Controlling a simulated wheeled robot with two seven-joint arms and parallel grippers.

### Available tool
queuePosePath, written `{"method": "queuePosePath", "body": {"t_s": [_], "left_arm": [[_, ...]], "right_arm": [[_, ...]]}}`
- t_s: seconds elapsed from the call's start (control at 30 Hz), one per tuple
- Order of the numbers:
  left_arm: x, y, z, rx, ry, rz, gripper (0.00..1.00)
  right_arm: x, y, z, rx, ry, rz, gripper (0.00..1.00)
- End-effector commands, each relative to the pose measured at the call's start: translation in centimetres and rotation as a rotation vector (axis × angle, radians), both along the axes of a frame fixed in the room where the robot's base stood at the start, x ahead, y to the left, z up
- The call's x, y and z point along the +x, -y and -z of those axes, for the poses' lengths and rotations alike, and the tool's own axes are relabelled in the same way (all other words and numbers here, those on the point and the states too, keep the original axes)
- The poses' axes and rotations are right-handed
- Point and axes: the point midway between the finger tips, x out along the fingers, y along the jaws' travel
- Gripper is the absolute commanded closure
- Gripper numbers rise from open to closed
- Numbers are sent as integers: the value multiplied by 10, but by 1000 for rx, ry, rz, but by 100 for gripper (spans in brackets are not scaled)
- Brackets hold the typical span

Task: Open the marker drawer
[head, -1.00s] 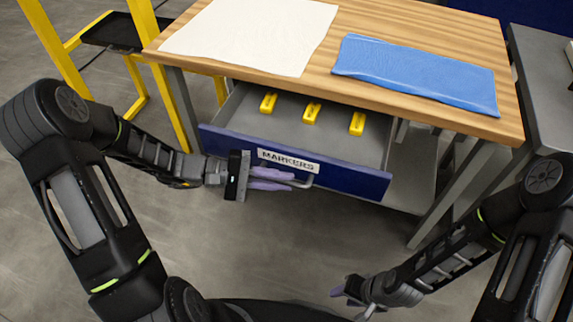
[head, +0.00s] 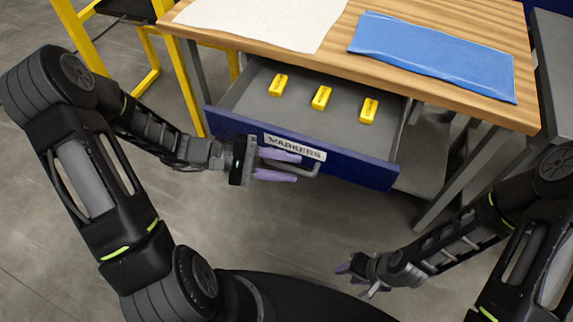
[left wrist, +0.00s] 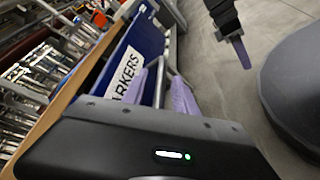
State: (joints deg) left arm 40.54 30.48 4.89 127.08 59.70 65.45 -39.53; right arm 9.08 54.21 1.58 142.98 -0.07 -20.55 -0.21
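The marker drawer (head: 350,165) has a blue front with a white MARKERS label (head: 295,148) and is pulled out from under the wooden tabletop. Its grey inside shows. The label also shows in the left wrist view (left wrist: 126,72). My left gripper (head: 298,166) is at the drawer's bar handle (head: 312,170). Its purple fingers are spread, one on each side of the bar, with gaps visible in the left wrist view (left wrist: 165,95). My right gripper (head: 350,278) hangs low, away from the drawer; its finger opening is unclear.
Several yellow blocks lie in the drawer, including a middle one (head: 321,97). A white sheet (head: 265,20) and a blue cloth (head: 435,55) lie on the wooden tabletop (head: 350,62). Yellow frame posts (head: 75,35) stand at the left. The floor before the drawer is clear.

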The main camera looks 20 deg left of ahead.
Motion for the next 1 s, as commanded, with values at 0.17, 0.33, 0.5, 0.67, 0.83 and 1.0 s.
{"method": "queuePosePath", "body": {"t_s": [0.17,0.33,0.5,0.67,0.83,1.0], "left_arm": [[0,-1,0,0,0,0,66],[-2,-11,-2,2,1,-4,66],[-9,-35,-8,3,1,-4,66],[-16,-60,-13,2,1,-4,66],[-20,-73,-16,1,0,-2,66],[-21,-74,-17,0,-1,0,66]], "right_arm": [[0,0,0,0,0,0,60],[0,0,-1,0,0,0,60],[0,0,-2,0,0,0,60],[0,0,-2,0,0,0,60],[0,0,-2,0,0,0,60],[0,0,-2,0,0,0,60]]}}
